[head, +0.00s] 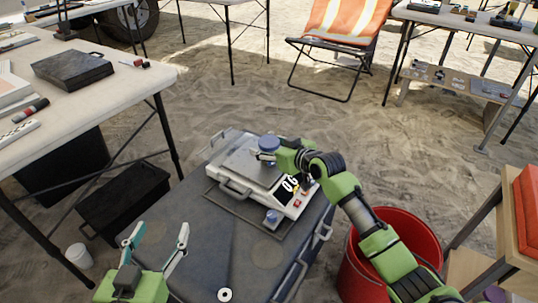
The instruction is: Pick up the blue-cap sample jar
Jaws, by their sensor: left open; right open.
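A jar with a blue cap (268,143) stands on the pan of a white scale (292,207), on top of a dark grey case (185,205). My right gripper (271,155) is open and right at this jar, coming from the right. Its fingers are small and partly hidden, so I cannot tell whether they touch the jar. A second small jar with a blue top (272,216) stands in front of the scale, on the tray beneath it. My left gripper (159,234) is open and empty over the left part of the case.
A red bucket (350,283) stands right of the case, under my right arm. A table (135,88) with a black box (72,69) is at left. A white cup (78,255) and black crate (125,200) are on the sand. A white ring (224,294) lies on the case.

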